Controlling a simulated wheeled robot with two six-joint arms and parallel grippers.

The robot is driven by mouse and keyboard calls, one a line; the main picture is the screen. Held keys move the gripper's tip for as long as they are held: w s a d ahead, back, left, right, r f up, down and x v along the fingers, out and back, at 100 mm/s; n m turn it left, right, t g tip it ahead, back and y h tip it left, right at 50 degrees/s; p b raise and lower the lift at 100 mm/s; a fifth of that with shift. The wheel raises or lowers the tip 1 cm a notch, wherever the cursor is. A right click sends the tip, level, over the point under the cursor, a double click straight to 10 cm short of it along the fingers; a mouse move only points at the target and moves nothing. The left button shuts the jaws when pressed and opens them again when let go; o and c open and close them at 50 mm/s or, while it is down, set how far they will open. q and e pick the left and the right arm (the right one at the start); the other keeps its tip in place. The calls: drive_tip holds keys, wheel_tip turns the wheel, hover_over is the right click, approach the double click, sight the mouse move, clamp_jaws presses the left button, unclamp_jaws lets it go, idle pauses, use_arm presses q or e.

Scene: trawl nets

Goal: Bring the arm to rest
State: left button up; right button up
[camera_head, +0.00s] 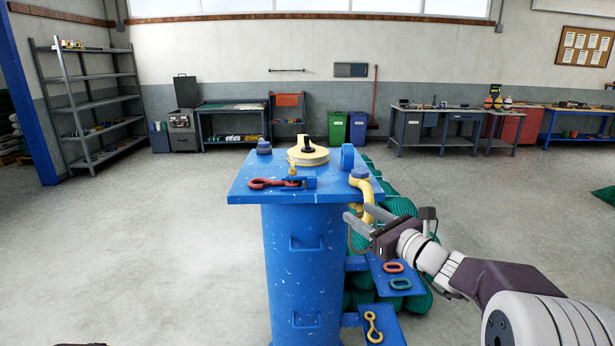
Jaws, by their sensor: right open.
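My right gripper (362,223) is open, with its arm coming in from the right. It is just right of the blue stand (305,262), below the level of its top, with no object seen between its fingers. A yellow curved hook-like piece (365,192) hangs at the top's right edge, close behind the fingers; I cannot tell whether they touch. My left gripper is not in view; a small dark shape at the bottom left edge is too cut off to identify.
Side shelves hold a red link (393,267), a green link (400,284) and a yellow hook (373,327). Green netting (414,303) lies behind. Floor at left is clear.

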drive_tip(key=s+a+f+n+g+y+p, duration=0.1)
drive_tip(key=s+a+f+n+g+p, duration=0.2)
drive_tip(key=s+a+f+n+g, duration=0.9)
drive_tip(key=s+d+f+n+g+h, duration=0.1)
drive_tip(key=s+f+n+g+h, duration=0.4)
drive_tip(key=s+f, duration=0.6)
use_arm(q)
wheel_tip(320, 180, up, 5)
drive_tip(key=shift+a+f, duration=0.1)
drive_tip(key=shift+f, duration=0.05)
use_arm(e)
drive_tip(key=s+d+f+n+t+h, duration=0.2)
drive_tip(key=s+d+f+n+h, duration=0.1)
drive_tip(key=d+n, duration=0.7)
drive_tip(key=shift+s+n+h, duration=0.5)
drive_tip(key=shift+s+n, duration=0.5)
drive_tip(key=shift+s, duration=0.2)
